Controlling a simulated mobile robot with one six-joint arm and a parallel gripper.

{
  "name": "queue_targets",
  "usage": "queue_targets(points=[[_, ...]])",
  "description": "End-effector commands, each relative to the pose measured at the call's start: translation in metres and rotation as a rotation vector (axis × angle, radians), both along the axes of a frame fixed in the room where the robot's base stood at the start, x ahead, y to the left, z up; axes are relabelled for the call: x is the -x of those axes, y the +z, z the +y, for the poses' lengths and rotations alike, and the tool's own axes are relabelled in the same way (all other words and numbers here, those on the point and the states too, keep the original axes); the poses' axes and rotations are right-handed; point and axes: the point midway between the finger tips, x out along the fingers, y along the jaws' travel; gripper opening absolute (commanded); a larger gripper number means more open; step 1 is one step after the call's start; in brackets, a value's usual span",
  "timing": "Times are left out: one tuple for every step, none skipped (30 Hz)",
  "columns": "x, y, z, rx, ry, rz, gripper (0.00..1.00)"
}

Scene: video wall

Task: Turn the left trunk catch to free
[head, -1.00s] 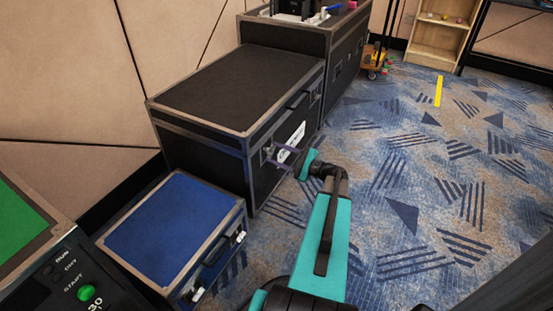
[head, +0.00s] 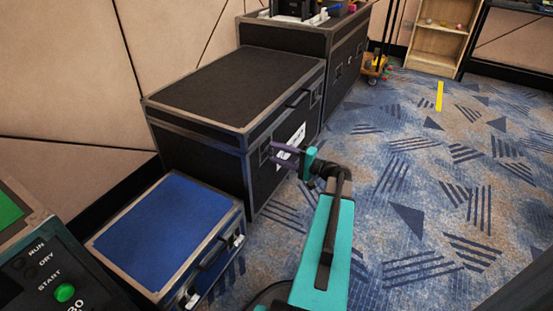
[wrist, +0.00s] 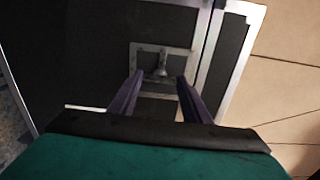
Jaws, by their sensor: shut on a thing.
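The large black trunk (head: 235,85) with grey metal edges stands against the wall in the head view. Its left catch (wrist: 162,66) shows in the wrist view as a small metal piece on a recessed plate, between the tips of my purple fingers. My gripper (head: 274,152) is at the left end of the trunk's front face in the head view; its fingers (wrist: 160,82) also show in the wrist view. It is shut on the catch. The finger tips hide part of the catch in the head view, so its exact turn is hard to tell.
A blue case (head: 170,232) stands at the trunk's left. A dark control panel (head: 50,270) with a green button is at the lower left. Another black case (head: 345,60) stands behind the trunk. The patterned carpet (head: 420,170) at the right is mostly clear.

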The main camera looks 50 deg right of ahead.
Motion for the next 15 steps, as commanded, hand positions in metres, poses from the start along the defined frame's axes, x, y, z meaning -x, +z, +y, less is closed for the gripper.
queue_targets(points=[[0.0015, -0.0035, 0.0027, 0.015, 0.007, 0.001, 0.21], [0.0014, -0.0034, 0.0028, 0.022, 0.007, 0.0, 0.21], [0.0014, -0.0032, 0.0028, 0.028, 0.007, -0.002, 0.21], [0.0013, -0.0031, 0.0029, 0.034, 0.007, -0.003, 0.21], [0.0013, -0.003, 0.0028, 0.038, 0.007, -0.004, 0.21], [0.0012, -0.0028, 0.0028, 0.042, 0.007, -0.005, 0.21], [0.0012, -0.0027, 0.0029, 0.044, 0.007, -0.006, 0.21], [0.0012, -0.0025, 0.0028, 0.045, 0.007, -0.006, 0.21], [0.0011, -0.0024, 0.0028, 0.046, 0.007, -0.006, 0.21], [0.0011, -0.0024, 0.0028, 0.046, 0.007, -0.006, 0.21], [0.001, -0.0023, 0.0028, 0.046, 0.007, -0.006, 0.21], [0.001, -0.0023, 0.0027, 0.046, 0.007, -0.006, 0.21], [0.0009, -0.0022, 0.0027, 0.046, 0.007, -0.006, 0.21], [0.0009, -0.0022, 0.0028, 0.046, 0.007, -0.006, 0.21], [0.0008, -0.0022, 0.0028, 0.046, 0.007, -0.006, 0.21]])
